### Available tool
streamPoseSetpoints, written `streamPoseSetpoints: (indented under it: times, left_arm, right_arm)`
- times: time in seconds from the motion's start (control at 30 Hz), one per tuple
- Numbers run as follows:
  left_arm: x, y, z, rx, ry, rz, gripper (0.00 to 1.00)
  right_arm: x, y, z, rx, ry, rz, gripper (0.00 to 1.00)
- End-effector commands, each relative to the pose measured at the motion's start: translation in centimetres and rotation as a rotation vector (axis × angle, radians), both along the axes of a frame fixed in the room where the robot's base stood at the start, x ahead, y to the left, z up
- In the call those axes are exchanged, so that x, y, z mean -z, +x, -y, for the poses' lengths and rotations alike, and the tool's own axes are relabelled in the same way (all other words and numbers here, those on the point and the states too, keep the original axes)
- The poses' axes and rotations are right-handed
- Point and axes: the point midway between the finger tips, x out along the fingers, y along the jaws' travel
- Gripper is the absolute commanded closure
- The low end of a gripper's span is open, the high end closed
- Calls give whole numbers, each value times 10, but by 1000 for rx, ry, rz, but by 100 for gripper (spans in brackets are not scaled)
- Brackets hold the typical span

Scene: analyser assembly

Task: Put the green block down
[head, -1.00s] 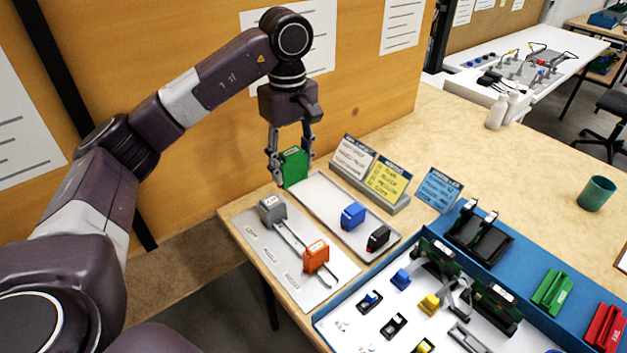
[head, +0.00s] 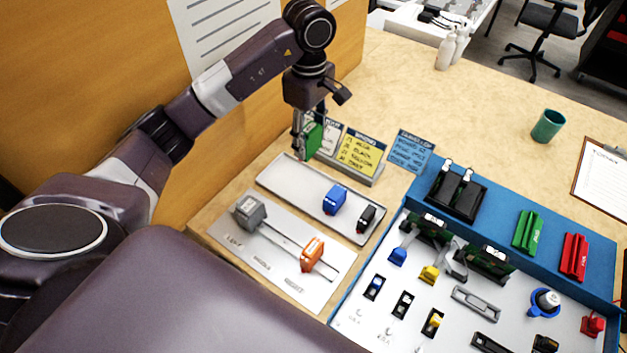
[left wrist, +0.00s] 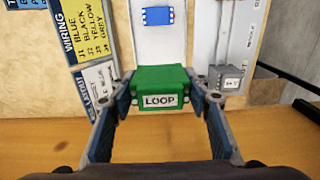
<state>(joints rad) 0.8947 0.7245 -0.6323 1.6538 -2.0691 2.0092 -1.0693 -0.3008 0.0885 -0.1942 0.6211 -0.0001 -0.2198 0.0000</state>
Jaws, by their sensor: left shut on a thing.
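The green block (head: 312,139) is held upright by my left gripper (head: 306,136), above the far left end of the grey tray (head: 283,184). In the left wrist view the green block (left wrist: 160,88) bears a "LOOP" label and sits between the two fingers of the left gripper (left wrist: 160,98), which touch its sides. The block looks raised clear of the tray. My right gripper is in neither view.
The tray holds a blue block (head: 334,199) and a black block (head: 366,218). Beside it, a plate (head: 262,260) carries a grey block (head: 249,212) and an orange block (head: 311,253). Signs (head: 359,154) stand behind the tray. A blue-edged assembly board (head: 575,281) lies right.

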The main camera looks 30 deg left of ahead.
Motion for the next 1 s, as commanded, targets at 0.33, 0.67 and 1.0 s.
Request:
streamPoseSetpoints:
  times: [0.33, 0.67, 1.0]
  left_arm:
    - [87, -2, 0, -2, -1, -6, 81]
    - [118, 0, -1, -1, -1, -2, 81]
    - [153, 0, -1, 1, 1, 1, 81]
  right_arm:
    - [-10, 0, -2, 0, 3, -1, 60]
    - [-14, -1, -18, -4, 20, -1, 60]
    - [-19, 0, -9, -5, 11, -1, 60]
